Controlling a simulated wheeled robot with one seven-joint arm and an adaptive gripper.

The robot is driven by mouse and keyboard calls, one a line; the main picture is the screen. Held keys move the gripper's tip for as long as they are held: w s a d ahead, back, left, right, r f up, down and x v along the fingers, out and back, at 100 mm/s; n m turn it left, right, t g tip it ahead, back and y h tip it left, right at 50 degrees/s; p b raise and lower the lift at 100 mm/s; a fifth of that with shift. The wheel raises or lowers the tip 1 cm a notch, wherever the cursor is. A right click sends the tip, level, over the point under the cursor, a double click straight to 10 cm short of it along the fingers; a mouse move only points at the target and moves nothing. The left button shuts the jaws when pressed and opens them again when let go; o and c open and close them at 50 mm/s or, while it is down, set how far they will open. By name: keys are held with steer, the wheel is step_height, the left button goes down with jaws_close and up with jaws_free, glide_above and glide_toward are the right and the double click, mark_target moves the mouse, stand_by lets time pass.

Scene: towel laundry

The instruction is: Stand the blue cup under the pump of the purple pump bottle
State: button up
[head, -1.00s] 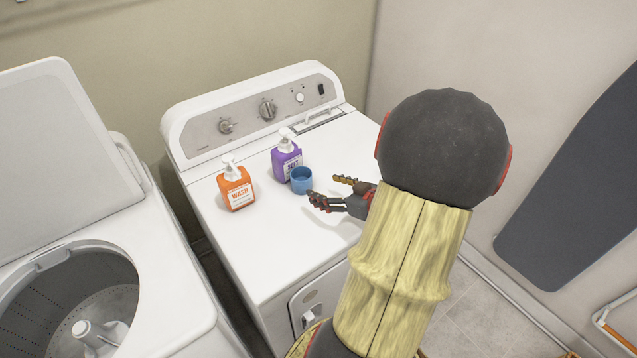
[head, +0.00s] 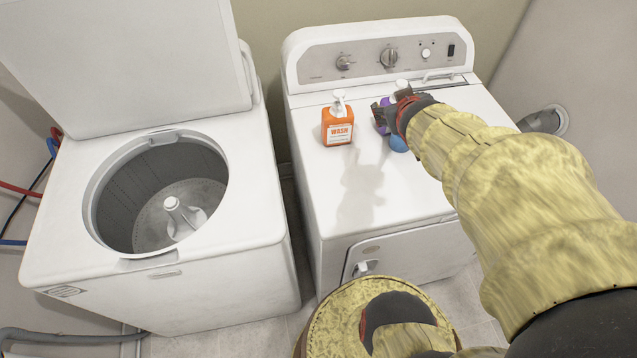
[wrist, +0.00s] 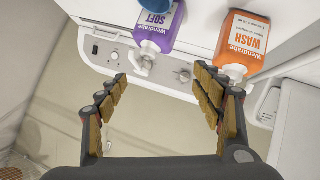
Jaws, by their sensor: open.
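The purple pump bottle (head: 381,116) stands on the dryer top, mostly hidden behind my gripper in the head view. In the wrist view the purple bottle (wrist: 158,27) shows its label and its white pump. The blue cup (head: 398,144) stands at the front right of that bottle, partly covered by my arm. Only its edge shows at the top of the wrist view (wrist: 154,5). My gripper (wrist: 160,76) is open and empty, its fingers spread near the pump end of the bottle. In the head view my gripper (head: 388,110) hangs over the bottle and cup.
An orange pump bottle (head: 338,125) stands to the left of the purple one. The dryer's control panel (head: 375,58) rises behind them. The dryer top (head: 350,200) is clear in front. An open washer (head: 60,215) stands on the left.

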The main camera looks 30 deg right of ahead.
steer(key=s+a+n+g+y, duration=0.1)
steer(key=s+a+y, duration=0.2)
steer(key=a, duration=1.1)
steer(key=s+a+r+n+g+y, duration=0.1)
steer(key=s+a+g+y, duration=0.1)
steer(key=s+a, duration=0.7)
steer(key=a+y, duration=0.1)
steer(key=a, duration=0.4)
steer(key=shift+a+r+y, duration=0.3)
steer(key=shift+a, duration=0.1)
steer(key=shift+w+d, duration=0.1)
steer(key=shift+d, duration=0.05)
